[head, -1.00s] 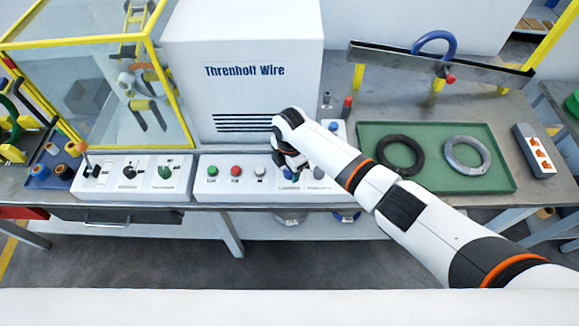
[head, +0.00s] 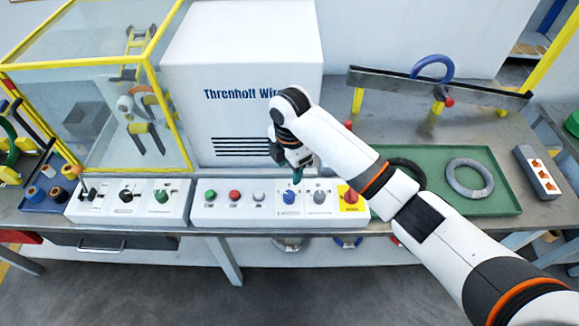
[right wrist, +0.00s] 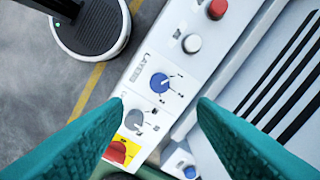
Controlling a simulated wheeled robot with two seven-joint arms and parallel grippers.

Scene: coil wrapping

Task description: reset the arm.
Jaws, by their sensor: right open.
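My right gripper (head: 296,174) hangs open and empty over the right half of the white control panel (head: 225,212), pointing down. In the right wrist view its two teal fingers (right wrist: 161,105) are spread apart. The blue knob (right wrist: 159,82) shows between and beyond the fingertips, with the grey knob (right wrist: 133,120) beside it and the red knob (right wrist: 118,152) on a yellow plate near the left finger. No finger is seen touching a knob. My right arm (head: 350,150) reaches in from the lower right. My left gripper is not in view.
A green tray (head: 505,205) holds a grey ring coil (head: 469,177) and a black one (head: 408,172), partly hidden by my arm. Behind the panel stands the white machine cabinet (head: 240,60); left is a yellow-framed guard (head: 150,80). A blue ring (head: 433,66) hangs on the rear rail.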

